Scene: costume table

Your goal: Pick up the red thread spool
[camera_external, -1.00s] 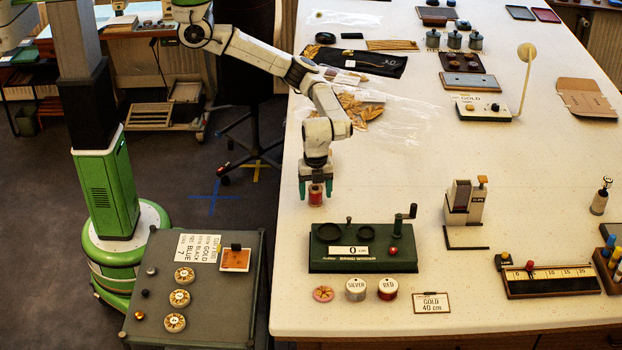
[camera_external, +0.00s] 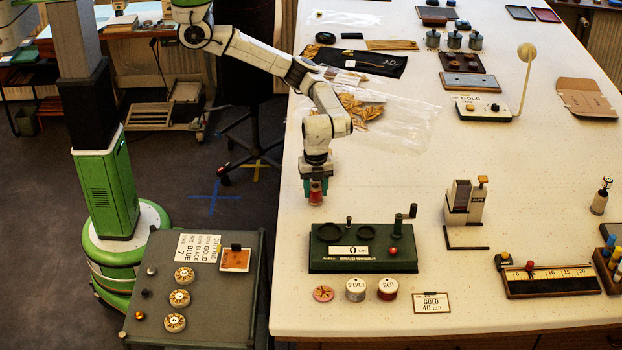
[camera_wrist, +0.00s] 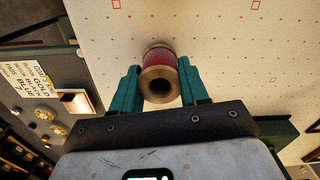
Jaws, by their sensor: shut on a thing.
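The red thread spool (camera_external: 315,196) is a small upright reel with red thread and pale brown ends, near the left edge of the white table (camera_external: 400,185). My gripper (camera_external: 315,188) points down over it, and its two teal fingers are shut on the spool from both sides. In the wrist view the red spool (camera_wrist: 160,75) sits between the fingertips of my gripper (camera_wrist: 160,84), its round end with a dark hole facing the camera. I cannot tell for sure whether the spool's lower end touches the table.
A green winder (camera_external: 363,250) with a crank stands just in front of the spool. Tins labelled SILVER (camera_external: 356,289) and RED (camera_external: 388,288) and a GOLD 40 cm card (camera_external: 430,302) lie before it. Clear plastic and gold leaves (camera_external: 365,108) lie behind. The table right of my gripper is clear.

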